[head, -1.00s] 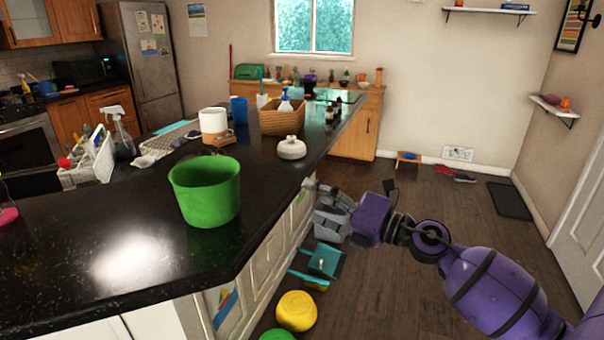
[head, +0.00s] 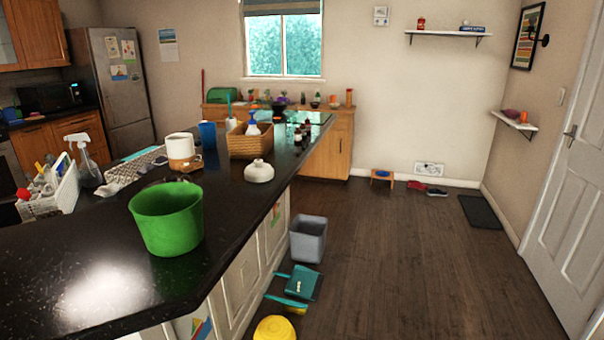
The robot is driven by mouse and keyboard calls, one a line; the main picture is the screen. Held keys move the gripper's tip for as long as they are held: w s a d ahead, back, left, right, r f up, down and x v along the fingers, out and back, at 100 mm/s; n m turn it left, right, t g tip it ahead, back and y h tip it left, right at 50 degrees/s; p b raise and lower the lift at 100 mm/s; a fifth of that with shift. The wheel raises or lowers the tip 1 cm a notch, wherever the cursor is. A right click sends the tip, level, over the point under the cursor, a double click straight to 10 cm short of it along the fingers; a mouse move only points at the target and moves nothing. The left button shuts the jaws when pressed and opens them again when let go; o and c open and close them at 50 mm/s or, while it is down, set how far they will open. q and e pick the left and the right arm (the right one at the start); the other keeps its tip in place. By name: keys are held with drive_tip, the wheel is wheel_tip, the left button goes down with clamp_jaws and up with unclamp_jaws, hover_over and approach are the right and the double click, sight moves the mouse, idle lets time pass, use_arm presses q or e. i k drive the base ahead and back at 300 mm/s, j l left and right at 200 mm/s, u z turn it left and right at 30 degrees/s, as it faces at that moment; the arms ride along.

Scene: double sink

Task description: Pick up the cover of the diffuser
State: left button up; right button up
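A small white, rounded, squat object with a short neck (head: 259,171) sits on the dark counter near its right edge. A white cylinder with a wood-coloured lower part (head: 181,148) stands further left and back on the counter. It looks like a diffuser, but I cannot tell for sure which of these pieces is the diffuser or its cover. Both stand apart from each other. Neither of my grippers is in view.
A green bucket (head: 167,218) stands on the counter (head: 80,260) in front of both. A wicker basket (head: 250,143) and a blue cup (head: 208,133) are behind. On the floor are a grey bin (head: 308,240) and a teal dustpan (head: 303,281).

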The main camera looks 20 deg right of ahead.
sight(259, 171)
drive_tip(key=i+j+z, duration=0.2)
drive_tip(key=z, duration=0.15)
drive_tip(key=i+j+z, duration=0.15)
drive_tip(key=z, duration=0.2)
drive_tip(key=i+j+z, duration=0.1)
drive_tip(key=j+z, duration=0.2)
